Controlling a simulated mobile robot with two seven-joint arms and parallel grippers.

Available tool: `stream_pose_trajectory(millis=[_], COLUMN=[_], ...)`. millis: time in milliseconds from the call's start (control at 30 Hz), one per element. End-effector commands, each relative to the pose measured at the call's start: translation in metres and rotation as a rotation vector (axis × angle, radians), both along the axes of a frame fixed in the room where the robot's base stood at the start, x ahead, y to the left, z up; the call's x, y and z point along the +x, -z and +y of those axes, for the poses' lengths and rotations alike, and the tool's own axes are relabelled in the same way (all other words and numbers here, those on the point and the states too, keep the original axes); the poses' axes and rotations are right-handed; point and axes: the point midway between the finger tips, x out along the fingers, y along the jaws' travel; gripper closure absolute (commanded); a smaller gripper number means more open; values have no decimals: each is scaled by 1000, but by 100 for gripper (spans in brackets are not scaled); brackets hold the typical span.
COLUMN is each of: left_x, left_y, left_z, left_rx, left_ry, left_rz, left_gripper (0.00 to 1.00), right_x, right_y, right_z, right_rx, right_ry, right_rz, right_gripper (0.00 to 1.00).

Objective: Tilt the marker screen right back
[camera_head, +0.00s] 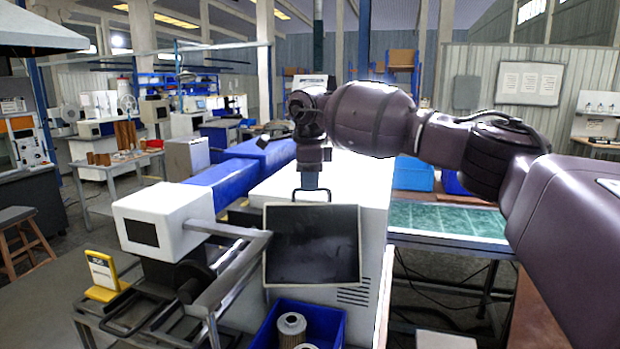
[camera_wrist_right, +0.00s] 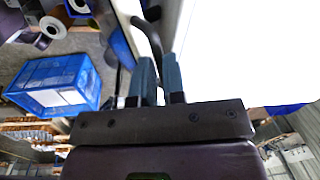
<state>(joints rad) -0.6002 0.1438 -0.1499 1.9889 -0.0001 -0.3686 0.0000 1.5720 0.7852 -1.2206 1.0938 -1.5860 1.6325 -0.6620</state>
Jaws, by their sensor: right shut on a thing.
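The marker screen (camera_head: 312,245) is a dark flat panel in a thin pale frame, standing in front of the white machine cabinet (camera_head: 362,195). It looks near upright; its exact tilt is hard to judge. A dark loop handle (camera_head: 325,193) rises from its top edge. My right gripper (camera_head: 311,188) points down from above and is shut on this handle. In the right wrist view, the two blue fingers (camera_wrist_right: 159,80) close at the dark handle bar (camera_wrist_right: 148,38), beside a bright white surface. My left gripper is not in view.
A blue bin (camera_head: 335,322) with white filter cartridges (camera_head: 291,328) stands below the screen. A grey bracket arm (camera_head: 235,272) and a white box unit (camera_head: 165,220) stand left of it. A yellow sign (camera_head: 102,275) is further left. A green-topped table (camera_head: 445,220) lies right.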

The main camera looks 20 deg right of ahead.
Motion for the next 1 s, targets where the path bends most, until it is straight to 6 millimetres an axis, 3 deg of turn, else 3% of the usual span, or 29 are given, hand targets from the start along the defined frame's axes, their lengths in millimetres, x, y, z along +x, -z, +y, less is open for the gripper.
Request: stream_pose_trajectory(millis=[33, 167, 200, 667, 767, 1000], left_x=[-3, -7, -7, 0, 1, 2], left_y=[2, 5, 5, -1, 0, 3], left_z=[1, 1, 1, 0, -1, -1], left_rx=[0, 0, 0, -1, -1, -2], left_ry=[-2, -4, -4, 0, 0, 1], left_rz=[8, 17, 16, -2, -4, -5], left_gripper=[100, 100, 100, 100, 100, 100], right_x=[4, 4, 3, 2, 1, -5], right_y=[-3, -2, -2, -4, -13, -55], right_z=[-5, -4, -4, -2, -2, 0], right_rx=[0, -2, -2, 0, -1, 0], right_ry=[7, 8, 7, 5, 5, 5], right_rz=[-20, -17, -16, -11, -11, -14], right_gripper=[85, 65, 64, 64, 64, 64])
